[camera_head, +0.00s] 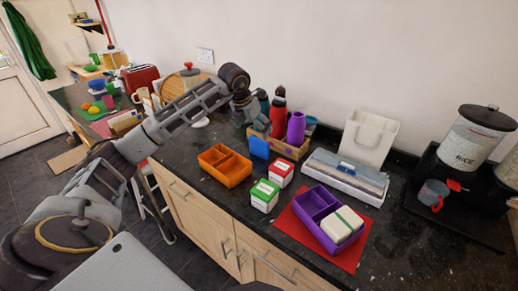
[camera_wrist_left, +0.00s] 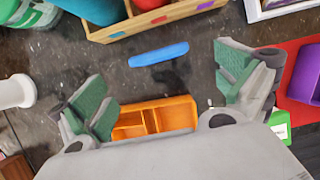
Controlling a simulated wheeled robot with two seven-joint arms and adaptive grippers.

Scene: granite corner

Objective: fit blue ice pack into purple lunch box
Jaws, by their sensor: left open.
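The blue ice pack (camera_head: 259,148) stands on the dark counter in front of the wooden crate. In the left wrist view the ice pack (camera_wrist_left: 158,54) is a narrow blue bar seen from above. My left gripper (camera_head: 248,113) is open and empty above and behind it; in the wrist view the spread fingers (camera_wrist_left: 165,88) have the ice pack beyond them, between their lines and not touched. The purple lunch box (camera_head: 309,202) lies on a red mat, its right part filled by a cream box with a green band (camera_head: 343,224); its left compartments look empty. My right gripper is not in view.
An orange divided box (camera_head: 226,176) lies left of the ice pack. Behind are the wooden crate (camera_head: 287,149) with bottles and a tray with packets (camera_head: 345,178).

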